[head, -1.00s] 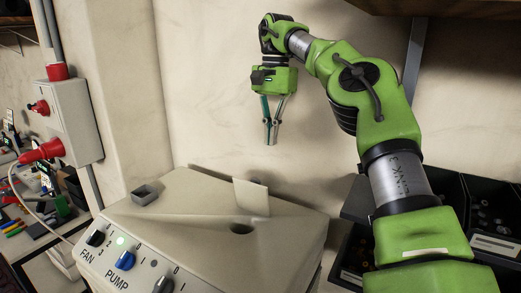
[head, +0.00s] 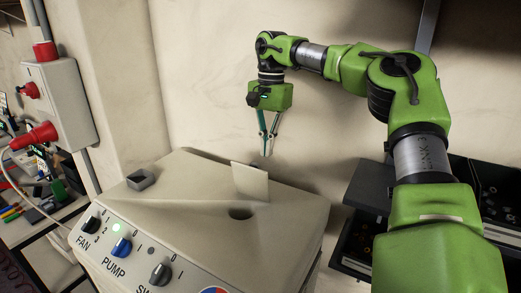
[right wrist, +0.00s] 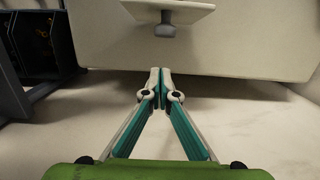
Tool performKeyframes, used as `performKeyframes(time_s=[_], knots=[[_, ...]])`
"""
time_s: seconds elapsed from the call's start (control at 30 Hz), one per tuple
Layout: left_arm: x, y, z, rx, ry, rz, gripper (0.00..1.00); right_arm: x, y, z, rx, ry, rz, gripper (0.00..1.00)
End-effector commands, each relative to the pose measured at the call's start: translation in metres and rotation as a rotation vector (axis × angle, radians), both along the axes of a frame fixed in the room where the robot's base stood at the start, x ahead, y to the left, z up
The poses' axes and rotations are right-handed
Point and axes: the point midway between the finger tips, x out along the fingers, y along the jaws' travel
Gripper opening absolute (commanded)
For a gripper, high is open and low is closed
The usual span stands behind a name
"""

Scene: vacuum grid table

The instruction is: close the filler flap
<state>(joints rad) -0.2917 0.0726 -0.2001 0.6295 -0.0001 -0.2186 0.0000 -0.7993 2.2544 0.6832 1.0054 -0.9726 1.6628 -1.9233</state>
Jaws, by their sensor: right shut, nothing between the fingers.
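The filler flap (head: 250,181) is a thin beige plate standing upright on top of the beige machine housing (head: 195,190). A round dark filler hole (head: 240,212) lies uncovered in front of it. In the right wrist view the flap (right wrist: 175,10) shows at the top, with a grey knob-like part (right wrist: 165,29) below it. My right gripper (head: 267,152) is shut and empty, pointing down behind the flap, near its upper right corner in the head view. Its fingertips (right wrist: 160,73) meet in the right wrist view, apart from the flap. My left gripper is out of view.
A small grey square cup (head: 141,180) sits on the housing's left. Fan and pump knobs (head: 122,248) line its front. Dark bins (head: 360,245) stand to the right. A pale wall (head: 215,70) rises behind the gripper.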

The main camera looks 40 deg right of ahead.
Motion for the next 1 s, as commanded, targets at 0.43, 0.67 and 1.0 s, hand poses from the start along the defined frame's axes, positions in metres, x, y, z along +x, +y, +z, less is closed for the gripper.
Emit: performKeyframes(time_s=[0.43,0.67,1.0], knots=[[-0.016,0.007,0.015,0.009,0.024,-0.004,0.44,-0.008,0.032,-0.001,0.000,-0.005,0.001,0.00],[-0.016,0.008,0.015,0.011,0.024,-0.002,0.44,-0.008,0.032,-0.001,-0.001,-0.005,0.000,0.00],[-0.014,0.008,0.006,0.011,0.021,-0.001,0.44,-0.009,0.030,-0.002,-0.058,-0.023,0.004,0.00]])
